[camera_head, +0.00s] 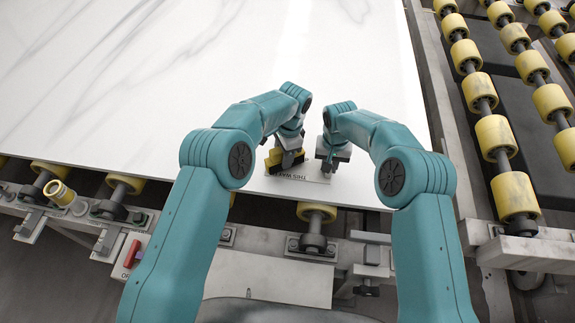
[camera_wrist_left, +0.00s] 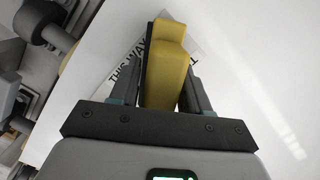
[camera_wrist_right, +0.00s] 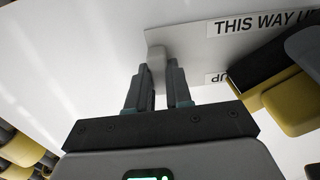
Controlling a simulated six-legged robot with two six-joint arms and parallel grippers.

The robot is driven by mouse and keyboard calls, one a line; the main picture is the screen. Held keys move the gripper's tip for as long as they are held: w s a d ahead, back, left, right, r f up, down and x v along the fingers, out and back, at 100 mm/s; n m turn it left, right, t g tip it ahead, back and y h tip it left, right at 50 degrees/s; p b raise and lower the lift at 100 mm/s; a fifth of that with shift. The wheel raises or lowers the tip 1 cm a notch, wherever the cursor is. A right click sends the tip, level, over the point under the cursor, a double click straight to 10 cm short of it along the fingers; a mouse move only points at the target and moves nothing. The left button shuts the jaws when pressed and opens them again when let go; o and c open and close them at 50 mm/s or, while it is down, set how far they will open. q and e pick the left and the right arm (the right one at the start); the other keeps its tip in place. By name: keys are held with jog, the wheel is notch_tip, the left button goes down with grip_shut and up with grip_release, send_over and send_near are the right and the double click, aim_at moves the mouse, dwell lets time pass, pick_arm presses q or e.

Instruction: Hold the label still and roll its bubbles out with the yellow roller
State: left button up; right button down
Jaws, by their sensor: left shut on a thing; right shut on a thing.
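The label (camera_head: 312,179), printed THIS WAY UP, lies on the white slab near its front edge; it also shows in the right wrist view (camera_wrist_right: 205,47). My left gripper (camera_head: 287,163) is shut on the yellow roller (camera_head: 273,157), whose yellow body shows between the fingers in the left wrist view (camera_wrist_left: 166,75). The roller is over the label and hides part of its print; I cannot tell whether they touch. My right gripper (camera_head: 329,166) is at the label's other end, shut on a small pale grey tab (camera_wrist_right: 156,62).
The marbled white slab (camera_head: 150,70) is clear behind the grippers. Its front edge is close to the label. Rows of yellow conveyor rollers (camera_head: 493,135) run along the right, with more (camera_head: 318,212) under the front edge. A red switch (camera_head: 132,252) is at the front left.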

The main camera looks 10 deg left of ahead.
pick_arm(q)
jog(key=shift+a, duration=2.15)
pick_arm(e)
jog(key=shift+w+d, duration=0.1)
jog(key=shift+d, duration=0.1)
pick_arm(q)
jog(key=shift+r, duration=0.1)
jog(key=shift+a+r, duration=0.15)
jog(key=shift+r, duration=0.15)
jog(key=a+r, duration=0.6)
jog(key=r, duration=0.2)
jog(key=shift+a+r, duration=0.2)
jog(key=shift+a, duration=0.15)
pick_arm(e)
jog(key=shift+a, duration=0.1)
pick_arm(q)
jog(key=shift+w, duration=0.1)
jog(key=shift+o, duration=0.7)
jog(key=c, duration=0.4)
pick_arm(e)
jog(key=c, duration=1)
grip_release()
